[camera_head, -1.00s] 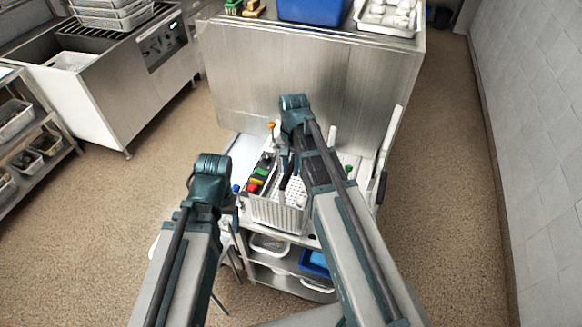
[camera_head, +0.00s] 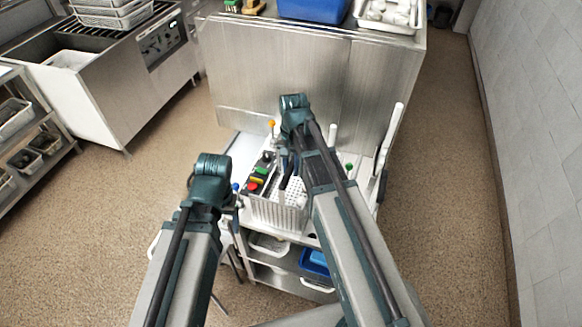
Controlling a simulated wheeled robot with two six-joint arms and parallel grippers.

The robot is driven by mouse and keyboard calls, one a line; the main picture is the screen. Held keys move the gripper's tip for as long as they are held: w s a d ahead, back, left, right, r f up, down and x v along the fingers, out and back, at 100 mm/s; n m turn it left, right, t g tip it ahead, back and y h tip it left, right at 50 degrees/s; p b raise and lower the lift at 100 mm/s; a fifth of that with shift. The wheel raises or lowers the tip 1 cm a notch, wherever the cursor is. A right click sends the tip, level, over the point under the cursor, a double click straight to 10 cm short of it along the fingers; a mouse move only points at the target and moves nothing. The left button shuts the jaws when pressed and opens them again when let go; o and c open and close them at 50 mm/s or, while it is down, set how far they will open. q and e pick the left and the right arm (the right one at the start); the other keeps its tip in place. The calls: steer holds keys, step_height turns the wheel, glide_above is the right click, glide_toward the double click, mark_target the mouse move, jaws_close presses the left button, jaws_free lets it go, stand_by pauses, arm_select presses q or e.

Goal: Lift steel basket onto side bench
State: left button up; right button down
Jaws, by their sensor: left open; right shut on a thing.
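The steel basket (camera_head: 278,216), a light perforated bin, sits low in the middle of the head view, above a shelved stand. My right gripper (camera_head: 286,180) reaches down from above and is shut on the basket's edge, as far as I can see; my arm hides part of the grip and the basket's right side. My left gripper (camera_head: 236,208) is open and apart, just left of the basket, mostly hidden behind its wrist. A steel counter (camera_head: 100,97) stands at the left and a steel cabinet (camera_head: 280,70) stands ahead; which one is the side bench I cannot tell.
A blue bin (camera_head: 310,10) and a tray of white items (camera_head: 390,30) are on the cabinet top. Stacked baskets (camera_head: 110,12) are on the left counter. A tiled wall (camera_head: 535,130) bounds the right; floor is free on both sides.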

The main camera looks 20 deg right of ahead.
steer(key=shift+f, duration=0.2)
steer(key=c, duration=0.6)
jaws_free()
steer(key=shift+r, duration=0.1)
steer(key=r+p, duration=0.9)
steer(key=w+r+p, duration=0.1)
steer(key=r+p, duration=0.3)
steer(key=shift+d+r+p, duration=0.35)
